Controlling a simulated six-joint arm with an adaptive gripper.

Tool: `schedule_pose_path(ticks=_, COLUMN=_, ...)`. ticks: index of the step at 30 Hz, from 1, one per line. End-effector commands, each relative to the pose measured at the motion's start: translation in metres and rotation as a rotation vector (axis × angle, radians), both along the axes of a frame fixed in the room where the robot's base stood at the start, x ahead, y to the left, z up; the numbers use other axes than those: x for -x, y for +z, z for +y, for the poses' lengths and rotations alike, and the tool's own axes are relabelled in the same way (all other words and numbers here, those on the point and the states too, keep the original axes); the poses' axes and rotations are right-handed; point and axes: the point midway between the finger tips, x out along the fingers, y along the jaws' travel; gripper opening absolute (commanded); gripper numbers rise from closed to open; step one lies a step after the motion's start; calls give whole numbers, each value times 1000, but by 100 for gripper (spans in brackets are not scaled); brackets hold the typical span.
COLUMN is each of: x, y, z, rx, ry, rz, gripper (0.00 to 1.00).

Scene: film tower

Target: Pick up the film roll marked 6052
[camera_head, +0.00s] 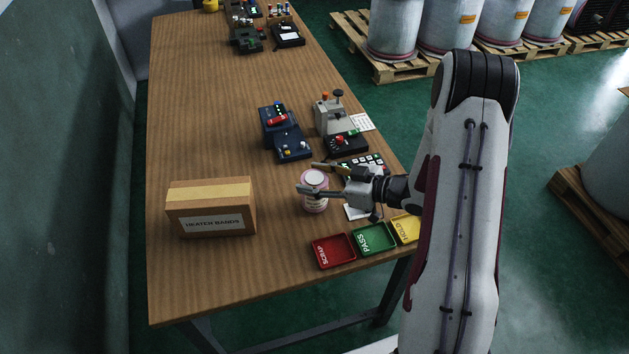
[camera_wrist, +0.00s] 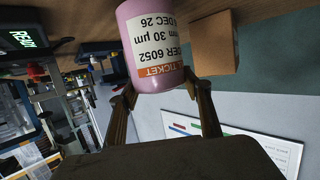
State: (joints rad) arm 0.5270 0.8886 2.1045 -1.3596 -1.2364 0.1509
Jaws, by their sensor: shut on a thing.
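The film roll (camera_wrist: 150,40) is pink with a white label that reads 6052 and an orange band with "TICKET". The wrist view is turned, so the label shows upside down. In the head view the roll (camera_head: 314,197) stands upright or nearly so near the table's right side. My gripper (camera_head: 313,178) reaches it from the right, with one finger on each side. In the wrist view the two fingers of my gripper (camera_wrist: 163,90) close on the roll's sides. I cannot tell whether the roll's base touches the table.
A cardboard box (camera_head: 211,207) stands to the left. Red SCRAP (camera_head: 333,250), green PASS (camera_head: 374,239) and yellow HOLD (camera_head: 405,228) trays line the front right edge. A blue device (camera_head: 285,133) and a grey device (camera_head: 338,120) stand behind the roll.

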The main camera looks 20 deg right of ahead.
Motion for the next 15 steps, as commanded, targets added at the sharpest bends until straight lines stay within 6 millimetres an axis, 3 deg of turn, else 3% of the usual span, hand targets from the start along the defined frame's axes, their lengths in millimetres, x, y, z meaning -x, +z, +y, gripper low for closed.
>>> schedule_pose_path(ticks=15, x=0, y=55, z=0, rx=2, ry=0, rz=-3, gripper=18)
